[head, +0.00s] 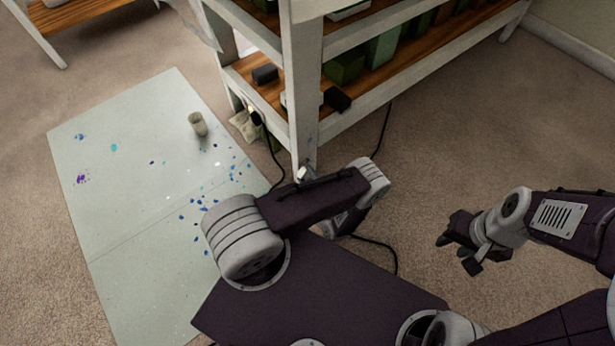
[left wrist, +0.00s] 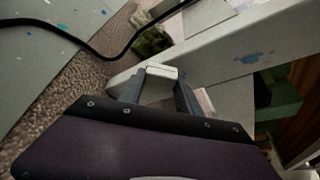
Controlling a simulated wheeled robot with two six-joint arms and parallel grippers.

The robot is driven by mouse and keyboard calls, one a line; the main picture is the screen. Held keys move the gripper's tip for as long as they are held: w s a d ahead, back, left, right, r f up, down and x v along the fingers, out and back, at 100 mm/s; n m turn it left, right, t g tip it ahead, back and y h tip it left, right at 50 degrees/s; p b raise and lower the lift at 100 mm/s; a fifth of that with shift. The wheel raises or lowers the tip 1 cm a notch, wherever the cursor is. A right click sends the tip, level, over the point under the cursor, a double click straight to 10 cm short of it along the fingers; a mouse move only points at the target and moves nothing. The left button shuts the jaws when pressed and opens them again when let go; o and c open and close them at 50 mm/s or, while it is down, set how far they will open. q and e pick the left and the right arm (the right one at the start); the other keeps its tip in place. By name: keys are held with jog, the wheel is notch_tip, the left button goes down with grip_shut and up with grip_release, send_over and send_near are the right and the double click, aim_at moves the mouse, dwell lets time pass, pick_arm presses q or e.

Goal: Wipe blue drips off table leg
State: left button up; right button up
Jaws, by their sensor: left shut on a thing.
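The white table leg (head: 305,105) stands in the middle of the head view. In the left wrist view the leg (left wrist: 225,62) runs diagonally, with a blue drip (left wrist: 254,57) on its face, right of the gripper. My left gripper (left wrist: 160,88) is shut on a small white wiping piece (left wrist: 162,71), which is in front of the lower leg; I cannot tell whether it touches. In the head view the white piece (head: 303,173) shows at the leg's foot, and my arm hides most of that gripper. My right gripper (head: 462,250) is open and empty, over the carpet at right.
A pale floor sheet (head: 130,215) with blue and purple spatters lies at left, with a small cup (head: 197,124) on it. A black cable (head: 384,130) runs by the leg. A wooden lower shelf (head: 395,75) holds boxes.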

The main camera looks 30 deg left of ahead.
aim_at(316, 156)
pick_arm(q)
jog(key=shift+w+a, duration=0.3)
jog(key=shift+a, duration=0.4)
jog(key=shift+w+d+f+b, duration=0.1)
jog(key=shift+w+d+b, duration=0.15)
jog(key=shift+w, duration=0.25)
jog(key=shift+w+d+b, duration=0.1)
jog(key=shift+w+d, duration=0.15)
jog(key=shift+w, duration=0.25)
jog(key=shift+w+d, duration=0.3)
jog(key=shift+w, duration=0.35)
jog(key=shift+w+d+b, duration=0.2)
jog(key=shift+w+b, duration=0.25)
jog(key=shift+w, duration=0.15)
jog(key=shift+w+d+b, duration=0.15)
jog(key=shift+w+b, duration=0.25)
jog(key=shift+w, duration=0.15)
jog(key=shift+w+d+r, duration=0.2)
jog(key=shift+w+d, duration=0.05)
jog(key=shift+w, duration=0.3)
